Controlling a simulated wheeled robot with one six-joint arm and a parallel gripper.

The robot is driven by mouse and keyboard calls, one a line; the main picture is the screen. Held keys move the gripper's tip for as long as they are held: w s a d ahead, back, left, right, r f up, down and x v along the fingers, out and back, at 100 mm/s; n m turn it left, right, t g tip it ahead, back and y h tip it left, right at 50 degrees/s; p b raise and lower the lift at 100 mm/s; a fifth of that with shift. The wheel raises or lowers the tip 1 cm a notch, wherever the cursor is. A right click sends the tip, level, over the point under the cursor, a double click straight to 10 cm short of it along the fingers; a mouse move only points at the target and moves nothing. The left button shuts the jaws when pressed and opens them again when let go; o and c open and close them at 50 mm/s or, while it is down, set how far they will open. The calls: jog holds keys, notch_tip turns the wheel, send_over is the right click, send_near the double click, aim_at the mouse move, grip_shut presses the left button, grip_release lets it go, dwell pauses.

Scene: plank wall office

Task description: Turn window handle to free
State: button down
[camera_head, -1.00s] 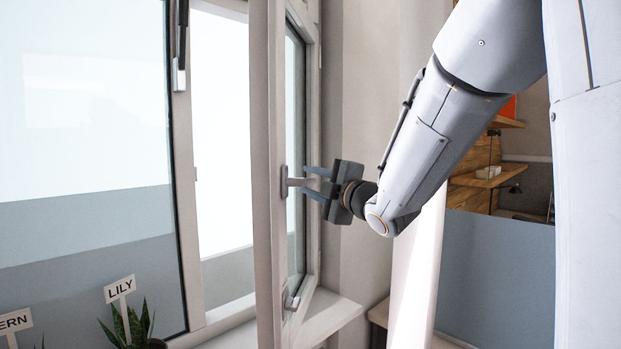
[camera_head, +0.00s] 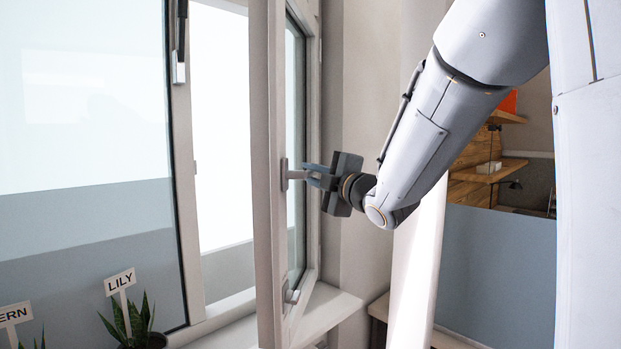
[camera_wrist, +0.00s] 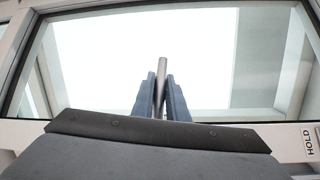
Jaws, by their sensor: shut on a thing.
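The grey window handle (camera_head: 297,174) sticks out sideways from the edge frame of the open window sash (camera_head: 266,190) in the head view. My gripper (camera_head: 313,175) reaches it from the right, its blue-grey fingers shut on the handle's outer part. In the wrist view the handle (camera_wrist: 161,72) is a grey bar between the two fingers (camera_wrist: 160,100). The handle's base is hard to see in the wrist view. A "HOLD" label (camera_wrist: 311,143) is at the right edge of that view.
A fixed pane (camera_head: 85,150) is at left, with plants and a "LILY" sign (camera_head: 120,281) below. A sill (camera_head: 330,312) lies under the sash. Shelves (camera_head: 495,170) stand behind my arm.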

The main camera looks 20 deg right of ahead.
jog(key=b, duration=0.2)
jog(key=shift+r+n+t+b, duration=0.15)
jog(key=shift+n+t+b, duration=0.15)
jog(key=shift+r, duration=0.3)
jog(key=c, duration=1.7)
grip_release()
jog(key=shift+c, duration=0.2)
jog(key=b+v, duration=0.3)
jog(key=v, duration=0.4)
jog(key=shift+s+f, duration=0.15)
jog(key=shift+s, duration=0.2)
jog(key=shift+d, duration=0.15)
